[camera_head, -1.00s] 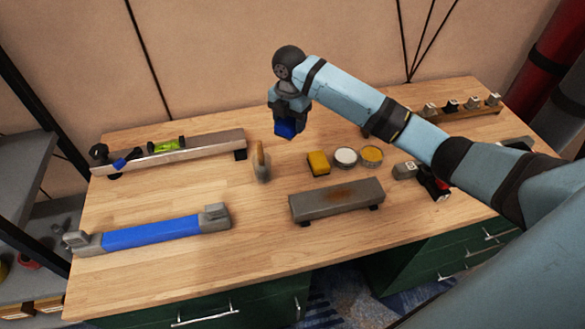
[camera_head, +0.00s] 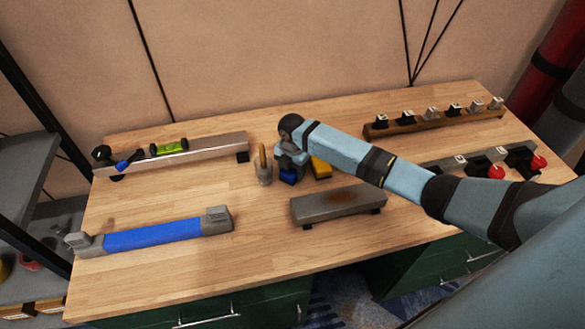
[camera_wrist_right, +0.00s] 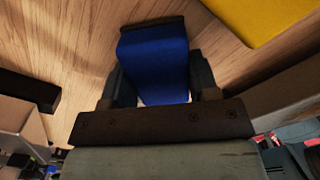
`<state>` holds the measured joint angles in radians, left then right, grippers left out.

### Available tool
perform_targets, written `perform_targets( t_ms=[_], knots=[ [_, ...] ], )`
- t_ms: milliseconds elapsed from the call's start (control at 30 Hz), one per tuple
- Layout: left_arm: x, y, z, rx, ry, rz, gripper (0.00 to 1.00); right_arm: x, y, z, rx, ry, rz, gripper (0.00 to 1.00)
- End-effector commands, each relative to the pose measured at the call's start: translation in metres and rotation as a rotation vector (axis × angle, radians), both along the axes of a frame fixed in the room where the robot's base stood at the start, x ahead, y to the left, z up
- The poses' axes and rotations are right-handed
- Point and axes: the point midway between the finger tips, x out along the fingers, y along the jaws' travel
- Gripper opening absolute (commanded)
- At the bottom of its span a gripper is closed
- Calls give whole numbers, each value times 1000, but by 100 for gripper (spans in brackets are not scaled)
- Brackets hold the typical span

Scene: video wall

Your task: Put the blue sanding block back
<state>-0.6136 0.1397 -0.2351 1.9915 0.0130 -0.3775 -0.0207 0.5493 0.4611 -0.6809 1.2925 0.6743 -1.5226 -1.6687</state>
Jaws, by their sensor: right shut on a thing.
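The blue sanding block (camera_head: 288,176) is held in my right gripper (camera_head: 291,165), low over the workbench in the head view. In the right wrist view the blue block (camera_wrist_right: 155,60) sits between the two fingers of my right gripper (camera_wrist_right: 158,85), which is shut on it. I cannot tell whether the block touches the bench top. A yellow block (camera_head: 320,168) is just right of the gripper, partly hidden by my arm; it also shows in the right wrist view (camera_wrist_right: 250,18). My left gripper is not in view.
A wooden-handled tool (camera_head: 264,167) stands close left of the gripper. A wooden rack (camera_head: 430,119) is at back right.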

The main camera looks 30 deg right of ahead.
Motion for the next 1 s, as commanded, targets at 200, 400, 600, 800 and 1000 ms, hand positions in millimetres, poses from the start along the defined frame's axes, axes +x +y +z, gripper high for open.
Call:
perform_targets(
  t_ms=[200,400,600,800,1000],
  knots=[
    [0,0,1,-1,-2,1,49,0,0,-1,0,-1,0,36],
    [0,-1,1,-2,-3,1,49,1,0,-4,0,-1,0,62],
    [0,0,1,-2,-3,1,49,0,0,-4,0,-1,0,80],
    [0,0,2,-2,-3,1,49,1,0,-1,0,-2,0,80],
    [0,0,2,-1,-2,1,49,2,-1,26,-1,-6,0,80]
  ],
)
